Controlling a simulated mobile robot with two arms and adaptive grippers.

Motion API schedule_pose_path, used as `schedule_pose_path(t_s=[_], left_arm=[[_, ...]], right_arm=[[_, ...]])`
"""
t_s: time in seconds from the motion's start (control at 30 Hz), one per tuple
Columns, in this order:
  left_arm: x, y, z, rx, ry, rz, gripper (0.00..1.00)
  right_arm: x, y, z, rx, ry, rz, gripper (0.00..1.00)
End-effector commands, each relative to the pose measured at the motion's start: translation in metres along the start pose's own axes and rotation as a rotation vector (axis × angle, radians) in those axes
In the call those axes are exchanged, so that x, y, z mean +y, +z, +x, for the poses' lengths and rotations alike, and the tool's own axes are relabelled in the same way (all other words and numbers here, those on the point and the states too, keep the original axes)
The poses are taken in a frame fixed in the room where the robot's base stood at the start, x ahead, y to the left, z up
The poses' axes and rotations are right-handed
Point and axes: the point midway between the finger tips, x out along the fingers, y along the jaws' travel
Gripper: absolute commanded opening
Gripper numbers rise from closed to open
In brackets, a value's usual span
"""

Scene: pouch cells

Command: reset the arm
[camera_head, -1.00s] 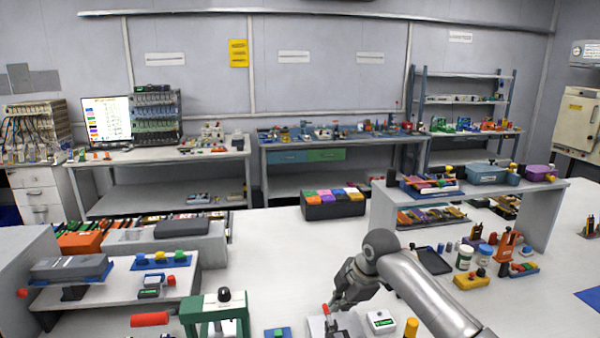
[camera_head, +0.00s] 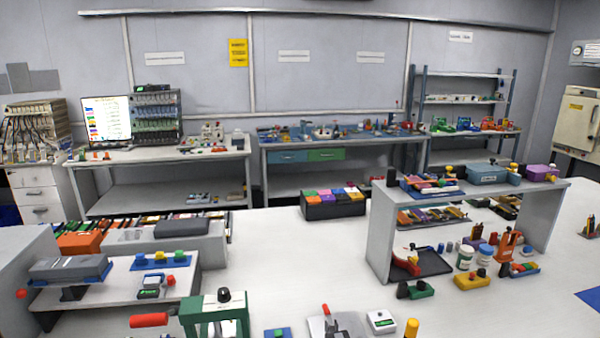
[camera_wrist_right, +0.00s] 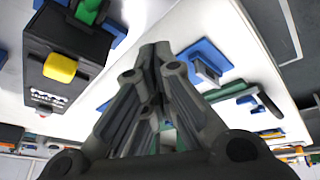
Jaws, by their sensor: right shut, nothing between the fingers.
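My right gripper (camera_wrist_right: 155,52) shows only in the right wrist view. Its dark grey fingers come together at the tips, and nothing is held between them. My right arm is out of the head view, and my left gripper is in neither view.
A green-framed press (camera_head: 215,312) with a red handle stands at the front of the white table. A raised shelf (camera_head: 385,225) stands to the right, with a black tray (camera_head: 428,262) beneath. The wrist view shows a black box with a yellow button (camera_wrist_right: 60,68). The middle of the table is clear.

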Motion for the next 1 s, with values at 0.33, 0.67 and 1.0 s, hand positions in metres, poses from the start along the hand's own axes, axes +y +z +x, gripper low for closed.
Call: schedule_pose_path(t_s=[0.33,0.67,1.0], left_arm=[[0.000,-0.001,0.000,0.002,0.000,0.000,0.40],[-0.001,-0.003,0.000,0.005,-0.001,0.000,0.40],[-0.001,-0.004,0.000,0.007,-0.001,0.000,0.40]], right_arm=[[-0.083,0.101,-0.039,-0.066,0.098,0.518,0.00],[-0.117,0.160,-0.082,-0.134,0.200,0.795,0.00],[-0.129,0.192,-0.076,-0.180,0.249,0.911,0.00]])
